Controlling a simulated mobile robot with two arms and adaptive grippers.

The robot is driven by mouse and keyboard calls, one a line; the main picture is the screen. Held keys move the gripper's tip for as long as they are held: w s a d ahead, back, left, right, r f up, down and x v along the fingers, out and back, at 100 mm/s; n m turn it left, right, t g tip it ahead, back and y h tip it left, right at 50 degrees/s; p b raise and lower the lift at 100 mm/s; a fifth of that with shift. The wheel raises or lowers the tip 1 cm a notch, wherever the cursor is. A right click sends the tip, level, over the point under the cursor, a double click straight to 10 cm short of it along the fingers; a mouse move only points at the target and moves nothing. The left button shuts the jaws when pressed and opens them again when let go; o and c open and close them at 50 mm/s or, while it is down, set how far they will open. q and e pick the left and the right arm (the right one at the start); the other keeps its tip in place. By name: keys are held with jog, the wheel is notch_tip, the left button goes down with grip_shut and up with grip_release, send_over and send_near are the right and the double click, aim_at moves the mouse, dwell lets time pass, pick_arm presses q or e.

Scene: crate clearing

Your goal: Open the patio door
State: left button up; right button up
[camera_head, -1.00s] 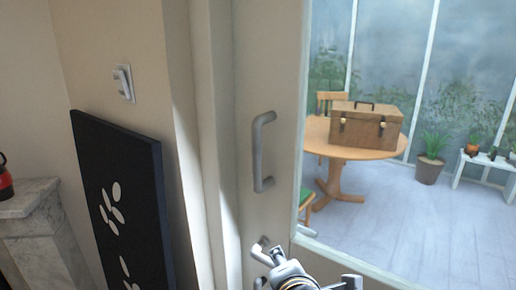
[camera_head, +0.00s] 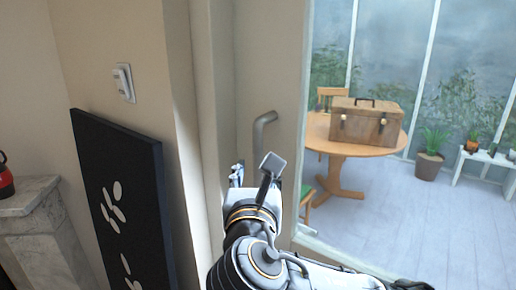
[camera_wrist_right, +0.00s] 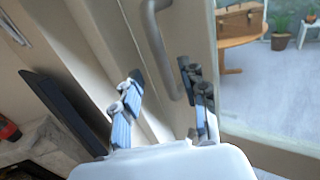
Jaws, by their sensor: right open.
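The patio door (camera_head: 285,85) is a pale frame with a large glass pane, and it looks closed. Its grey bar handle (camera_head: 262,130) stands upright on the frame; my right gripper hides the lower part in the head view. In the right wrist view the handle (camera_wrist_right: 158,40) runs down between the two fingers. My right gripper (camera_head: 255,172) is in front of the handle's lower half, its fingers apart. In the right wrist view the open gripper (camera_wrist_right: 165,95) has one finger on each side of the handle's line; I cannot tell whether either touches it. My left gripper is not in view.
Left of the door are a light switch (camera_head: 123,83), a black panel (camera_head: 120,190) with white ovals and a marble ledge (camera_head: 35,195). Beyond the glass, a brown case (camera_head: 365,125) sits on a round wooden table (camera_head: 320,140). A potted plant (camera_head: 429,165) stands further right.

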aim_at(258, 155)
jog(key=w+p, duration=0.1)
jog(key=w, duration=0.7)
jog(key=shift+w+d+p, duration=0.2)
jog(key=shift+p, duration=0.2)
grip_shut()
